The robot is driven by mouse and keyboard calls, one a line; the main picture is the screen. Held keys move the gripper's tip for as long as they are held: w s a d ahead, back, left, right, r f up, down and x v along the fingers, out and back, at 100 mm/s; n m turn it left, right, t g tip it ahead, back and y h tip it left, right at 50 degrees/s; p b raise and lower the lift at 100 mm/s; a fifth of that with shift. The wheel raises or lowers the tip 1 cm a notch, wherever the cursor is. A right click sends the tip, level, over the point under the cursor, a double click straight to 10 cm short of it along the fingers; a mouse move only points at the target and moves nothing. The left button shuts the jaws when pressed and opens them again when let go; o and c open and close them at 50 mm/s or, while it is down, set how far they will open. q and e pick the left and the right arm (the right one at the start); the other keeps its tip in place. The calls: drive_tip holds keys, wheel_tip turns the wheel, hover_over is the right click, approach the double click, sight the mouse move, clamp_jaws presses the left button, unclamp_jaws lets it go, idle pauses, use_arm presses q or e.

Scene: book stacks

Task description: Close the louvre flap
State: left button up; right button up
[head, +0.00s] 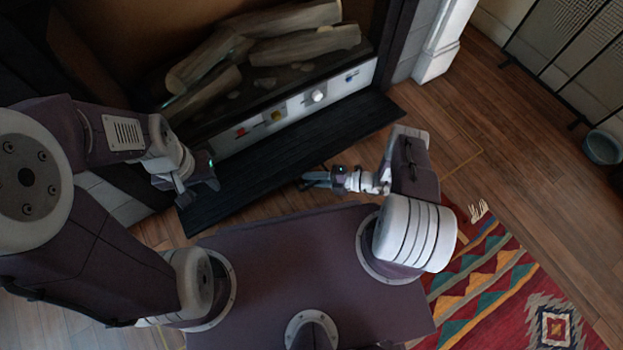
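The louvre flap (335,133) is a long dark slatted panel at the foot of the fireplace. It is swung out from below the pale control strip (300,103), which is exposed with its coloured knobs. My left gripper (196,191) is over the flap's left end, with its fingers apart and nothing between them. My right gripper (306,181) is beside the flap's front edge, right of its middle. Its fingers are small and dark here, so I cannot tell their opening. I cannot tell whether either gripper touches the flap.
Logs (250,55) lie in the fireplace above the strip. A white plinth (436,62) stands right of it. A patterned rug (500,285) lies at the lower right. A mesh screen (570,50) and blue-grey bowl (602,147) are at the far right. Wooden floor between is clear.

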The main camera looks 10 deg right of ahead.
clamp_jaws()
idle(1.3)
